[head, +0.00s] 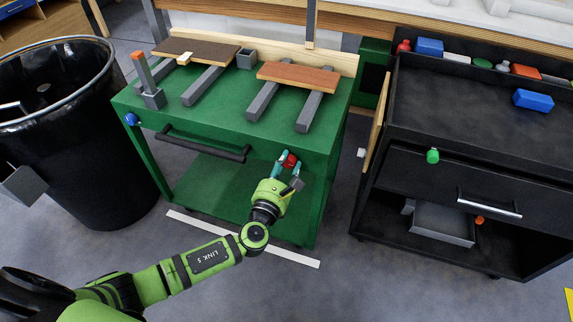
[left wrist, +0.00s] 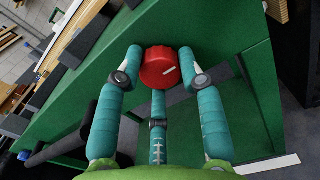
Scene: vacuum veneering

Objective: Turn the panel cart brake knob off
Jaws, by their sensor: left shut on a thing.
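The green panel cart (head: 235,125) stands in the middle of the head view. A red knob (head: 290,160) sits at the right of its front face. My left gripper (head: 287,165) is at this knob, with its teal fingers around it. A blue knob (head: 131,119) is at the left of the cart's front. My right gripper is not in view.
A dark push handle (head: 203,144) crosses the cart's front. Panels on grey bars lie on the cart top. A black bin (head: 60,130) stands at left, and a black cart (head: 455,165) with a green knob (head: 432,156) at right. A white strip (head: 240,237) marks the floor.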

